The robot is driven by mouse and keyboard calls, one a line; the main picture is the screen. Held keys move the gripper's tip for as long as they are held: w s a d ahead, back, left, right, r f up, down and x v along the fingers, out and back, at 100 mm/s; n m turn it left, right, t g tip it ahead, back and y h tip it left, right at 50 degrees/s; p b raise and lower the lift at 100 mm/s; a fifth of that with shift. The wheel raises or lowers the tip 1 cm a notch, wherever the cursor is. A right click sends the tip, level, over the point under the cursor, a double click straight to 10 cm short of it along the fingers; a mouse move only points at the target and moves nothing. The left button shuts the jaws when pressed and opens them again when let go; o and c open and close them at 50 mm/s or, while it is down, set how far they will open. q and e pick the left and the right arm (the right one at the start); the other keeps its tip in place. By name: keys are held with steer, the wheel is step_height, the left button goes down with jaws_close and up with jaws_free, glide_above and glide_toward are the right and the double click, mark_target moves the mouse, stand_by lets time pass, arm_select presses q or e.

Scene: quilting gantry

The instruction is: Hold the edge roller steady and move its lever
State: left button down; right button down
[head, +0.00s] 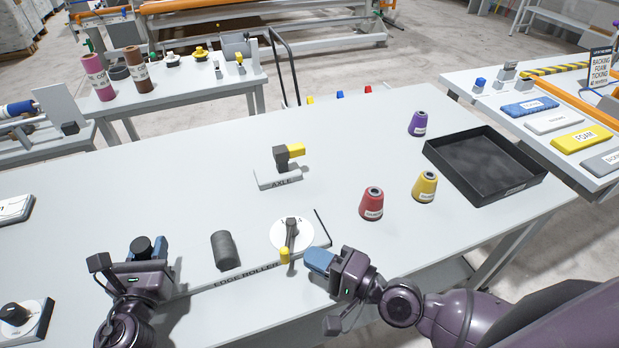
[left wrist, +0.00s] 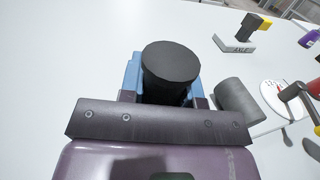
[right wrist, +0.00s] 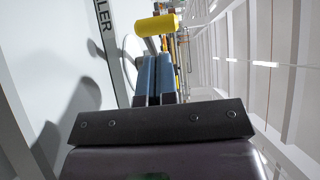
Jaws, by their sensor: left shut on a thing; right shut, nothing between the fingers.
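The edge roller (head: 245,277) lies near the table's front edge, with a dark grey cylinder (head: 224,250) and a white dial (head: 283,226) on it. The dial's grey lever (head: 291,232) points toward the front edge and ends in a yellow knob (head: 285,256). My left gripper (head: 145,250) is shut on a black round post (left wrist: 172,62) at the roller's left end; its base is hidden. My right gripper (head: 318,261) is shut and empty, just right of the yellow knob. In the right wrist view the knob (right wrist: 156,25) shows beyond the closed blue fingers, apparently apart from them.
An axle block (head: 279,178) with a yellow-tipped fitting stands behind the roller. Red (head: 371,204), yellow (head: 424,187) and purple (head: 417,124) cones and a black tray (head: 532,182) are at the right. A second dial unit (head: 22,318) sits at front left. The table's middle left is clear.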

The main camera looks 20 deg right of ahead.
arm_select(q)
steer(key=shift+s+f, duration=0.15)
steer(key=shift+f, duration=0.35)
arm_select(e)
steer(key=shift+s+d, duration=0.15)
steer(key=shift+d, duration=0.25)
steer(key=v, duration=1)
steer(key=shift+s+a, duration=0.3)
arm_select(q)
steer(key=c, duration=1.1)
jaws_free()
steer(key=o, duration=0.3)
steer(key=shift+r, duration=0.1)
steer(key=shift+o, duration=0.2)
steer(key=shift+r, duration=0.2)
